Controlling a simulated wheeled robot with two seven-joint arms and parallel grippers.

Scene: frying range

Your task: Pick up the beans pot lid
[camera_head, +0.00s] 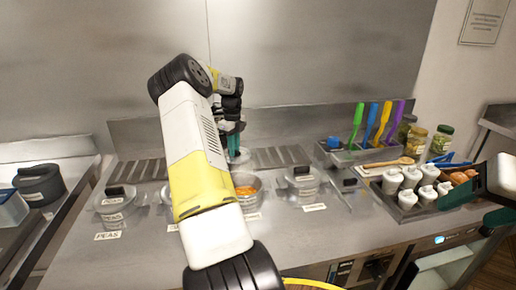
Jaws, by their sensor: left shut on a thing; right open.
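My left arm reaches up from the bottom middle. My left gripper (234,138), with teal fingers, is shut on a clear lid (239,156) and holds it above the back of the counter. Just in front is an open pot (248,204) with orange food in it, partly hidden by my arm. The label on this pot is hidden or too small to read, so I cannot tell for sure that it is the beans pot. My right gripper (498,216) shows only in part at the right edge; it is open and empty.
A lidded pot labelled PEAS (114,208) stands at left. Another lidded pot (303,182) stands right of the open pot. Further right are coloured utensils (369,125), jars (441,140) and a tray with white shakers (409,188). The front counter strip is mostly clear.

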